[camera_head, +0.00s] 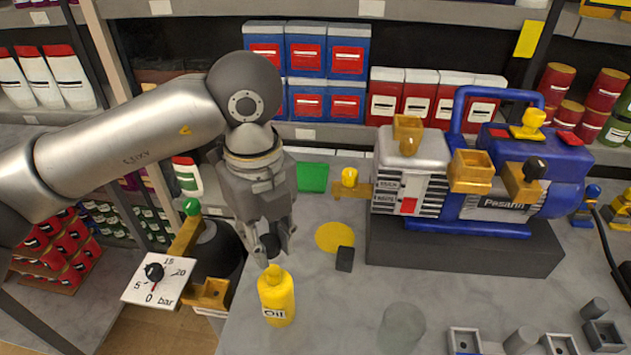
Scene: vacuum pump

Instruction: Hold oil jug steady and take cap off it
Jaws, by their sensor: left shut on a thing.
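The yellow oil jug (276,303), labelled "Oil", stands upright on the grey table near the front left. Its yellow neck shows at the top with no cap on it. My left gripper (272,250) points down just above and behind the jug in the picture. Its fingers are shut on a small dark piece, which looks like the black cap (270,245). The cap appears apart from the jug's neck. My right gripper is not in view, and nothing is seen holding the jug.
A blue and silver vacuum pump (520,190) stands on a dark block (465,250) to the right. A pressure gauge (158,275) is at the left. A yellow disc (335,237), a black piece (344,260) and a grey cylinder (401,328) are on the table. Small trays (465,341) sit front right.

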